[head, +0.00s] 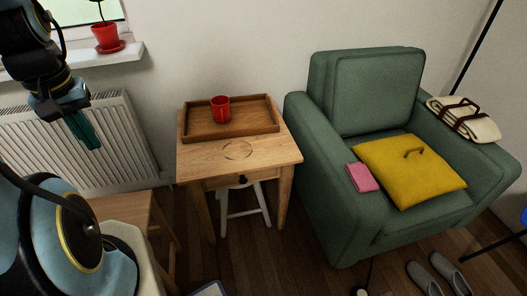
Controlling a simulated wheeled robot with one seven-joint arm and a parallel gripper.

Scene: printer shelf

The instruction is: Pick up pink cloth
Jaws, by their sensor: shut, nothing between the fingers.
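The pink cloth (363,177) is a small folded pad. It lies on the green armchair (365,100), at the left side by the left armrest, close to the left edge of a yellow cushion (408,172). My gripper (84,131) is at the upper left, in front of the radiator, far to the left of the cloth. Its teal fingers point down and are shut with nothing in them. The cloth is in full view.
A small wooden table (194,160) stands between my gripper and the armchair, bearing a wooden tray (255,124) with a red mug (220,109). A cream folded blanket (468,122) is on the right armrest. A white stool (247,210) is under the table. Grey slippers (437,275) lie on the floor.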

